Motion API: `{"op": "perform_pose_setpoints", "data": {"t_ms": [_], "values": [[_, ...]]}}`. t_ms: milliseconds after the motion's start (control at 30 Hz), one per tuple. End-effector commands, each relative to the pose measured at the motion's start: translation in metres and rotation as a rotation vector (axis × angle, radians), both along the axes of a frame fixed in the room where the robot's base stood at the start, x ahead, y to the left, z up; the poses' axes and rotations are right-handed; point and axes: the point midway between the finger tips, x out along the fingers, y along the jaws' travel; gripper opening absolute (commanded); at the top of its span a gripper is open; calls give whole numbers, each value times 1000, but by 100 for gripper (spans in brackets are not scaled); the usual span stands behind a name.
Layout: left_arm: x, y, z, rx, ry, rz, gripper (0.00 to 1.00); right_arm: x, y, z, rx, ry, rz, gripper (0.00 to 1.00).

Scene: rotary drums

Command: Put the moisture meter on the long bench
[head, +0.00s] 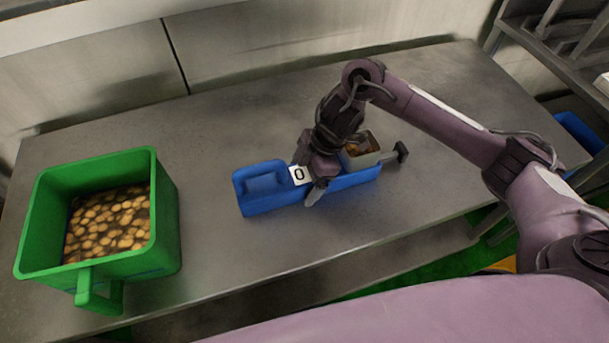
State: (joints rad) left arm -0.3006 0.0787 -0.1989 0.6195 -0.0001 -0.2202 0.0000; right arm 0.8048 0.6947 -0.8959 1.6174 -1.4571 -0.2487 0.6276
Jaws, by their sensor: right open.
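The moisture meter (262,188) looks like a long blue device with a raised grip at its left end and a white display reading 0. It lies on a grey metal bench (230,130), near the middle. A small pale cup (360,158) with brownish contents sits at its right part, with a dark-ended piece sticking out to the right. My right gripper (309,180) is open over the meter's middle, beside the display, and hides part of it. One finger reaches down across the meter's front side; whether it touches is unclear. My left gripper is out of view.
A green bin (166,215) with a handle, holding many round tan pieces, stands at the bench's left. A dark shelf rack (560,45) is at the upper right. The bench is bare behind the meter and between it and the bin.

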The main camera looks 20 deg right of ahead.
Motion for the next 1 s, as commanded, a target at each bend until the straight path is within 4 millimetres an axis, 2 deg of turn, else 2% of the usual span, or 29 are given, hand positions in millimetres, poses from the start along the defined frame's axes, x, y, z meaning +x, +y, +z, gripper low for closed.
{"op": "perform_pose_setpoints", "data": {"t_ms": [167,400,600,767,1000], "values": [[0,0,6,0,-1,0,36,2,-8,20,-2,-6,0,87],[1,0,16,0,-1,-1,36,3,-28,70,-3,-8,-1,87],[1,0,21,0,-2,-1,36,2,-40,100,-2,-4,-1,87],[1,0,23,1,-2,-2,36,2,-45,112,-1,-2,-1,87],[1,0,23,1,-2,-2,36,2,-46,113,0,0,-1,87]]}}
